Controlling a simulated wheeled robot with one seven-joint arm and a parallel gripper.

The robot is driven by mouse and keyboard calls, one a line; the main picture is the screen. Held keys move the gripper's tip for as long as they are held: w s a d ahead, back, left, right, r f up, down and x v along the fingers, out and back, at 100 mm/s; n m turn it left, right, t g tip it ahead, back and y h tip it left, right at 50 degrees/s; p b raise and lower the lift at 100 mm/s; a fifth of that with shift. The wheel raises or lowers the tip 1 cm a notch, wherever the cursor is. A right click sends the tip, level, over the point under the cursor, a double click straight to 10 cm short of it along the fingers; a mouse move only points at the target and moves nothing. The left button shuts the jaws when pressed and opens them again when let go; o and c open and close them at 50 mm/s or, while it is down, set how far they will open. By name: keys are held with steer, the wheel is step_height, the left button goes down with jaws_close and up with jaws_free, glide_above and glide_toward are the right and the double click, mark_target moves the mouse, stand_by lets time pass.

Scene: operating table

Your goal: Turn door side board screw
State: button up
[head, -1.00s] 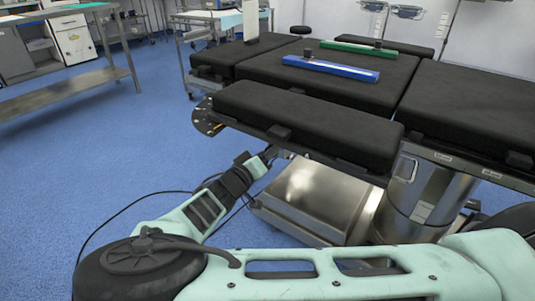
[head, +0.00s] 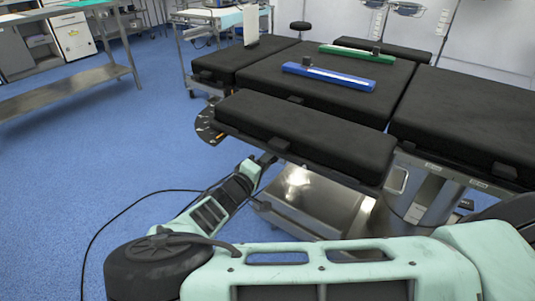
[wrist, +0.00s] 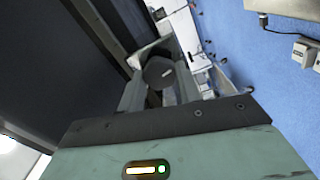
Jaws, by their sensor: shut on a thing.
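The side board (head: 300,130) is a long black padded board at the near side of the operating table in the head view. My gripper (head: 267,159) is under its left part, close to the rail. In the wrist view my gripper (wrist: 160,80) is shut on a dark, faceted knob, the screw (wrist: 158,71), which sits between the fingers. The screw is hidden in the head view by the board and my gripper. The dark underside of the board (wrist: 60,60) fills the left of the wrist view.
The black table top (head: 320,75) holds a blue bar (head: 330,77) and a green bar (head: 357,53). The metal table base (head: 310,200) stands right of my gripper. Blue floor is clear at left, before a steel bench (head: 70,95).

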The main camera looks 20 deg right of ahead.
steer(key=shift+s+f+n+p, duration=0.1)
steer(key=shift+n+p, duration=2.05)
steer(key=shift+n, duration=6.25)
steer(key=shift+s+f+n+p, duration=0.1)
steer(key=shift+n+p, duration=2)
steer(key=shift+n, duration=6.3)
steer(key=o, duration=1)
steer(key=shift+r, duration=0.1)
steer(key=b+v, duration=0.1)
steer(key=v, duration=1.6)
